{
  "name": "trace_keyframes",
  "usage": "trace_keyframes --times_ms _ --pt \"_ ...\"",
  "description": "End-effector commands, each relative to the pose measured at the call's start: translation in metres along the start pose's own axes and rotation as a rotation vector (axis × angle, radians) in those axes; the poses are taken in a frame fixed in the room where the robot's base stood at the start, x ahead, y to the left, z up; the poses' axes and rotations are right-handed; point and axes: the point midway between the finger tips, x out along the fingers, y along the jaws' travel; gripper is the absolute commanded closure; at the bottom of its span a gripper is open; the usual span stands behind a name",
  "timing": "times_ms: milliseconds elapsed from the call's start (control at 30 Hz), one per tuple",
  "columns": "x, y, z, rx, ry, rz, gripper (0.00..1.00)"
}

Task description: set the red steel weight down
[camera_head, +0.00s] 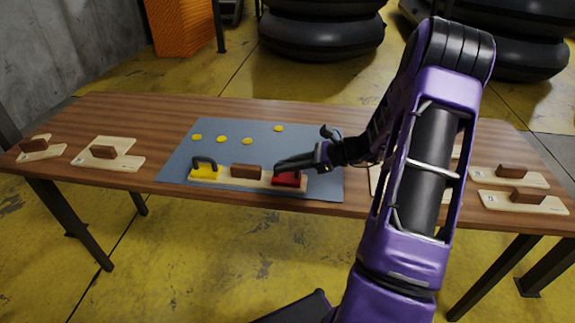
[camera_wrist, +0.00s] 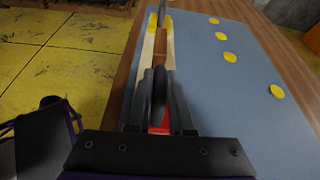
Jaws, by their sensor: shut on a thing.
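The red steel weight (camera_head: 287,180) is at the right end of a pale wooden board (camera_head: 225,183) on the blue-grey mat (camera_head: 325,188). My gripper (camera_head: 303,163) is over it, its fingers shut on the weight's dark handle. In the wrist view my gripper (camera_wrist: 160,100) is closed around the dark handle, and a bit of the red weight (camera_wrist: 160,122) shows between the fingers. I cannot tell whether the weight touches the board or hangs just above it. A yellow weight (camera_head: 205,172) with a dark handle stands at the board's left end.
A brown block (camera_head: 246,171) sits mid-board, between the weights. Several yellow discs (camera_head: 221,139) lie on the mat behind. Pale boards with brown blocks lie at the table's left (camera_head: 118,160) and right (camera_head: 520,200). Black inflatable tubes (camera_head: 322,35) stand beyond the table.

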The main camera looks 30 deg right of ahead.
Motion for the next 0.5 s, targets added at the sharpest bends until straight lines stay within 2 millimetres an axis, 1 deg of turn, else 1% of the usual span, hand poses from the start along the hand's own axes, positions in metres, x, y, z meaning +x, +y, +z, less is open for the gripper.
trace_keyframes --times_ms 33,67,200,233,500 --pt "0.0006 -0.0001 -0.0003 -0.001 -0.002 0.0 1.0" --pt "0.0008 0.0003 -0.0018 0.0 0.0 0.0 0.79" --pt "0.0006 0.0003 -0.0012 0.001 0.0 0.001 0.53" --pt "0.0006 0.0003 -0.0012 0.001 0.0 0.001 0.5" --pt "0.0002 0.0003 -0.0003 0.001 0.0 0.001 0.5"
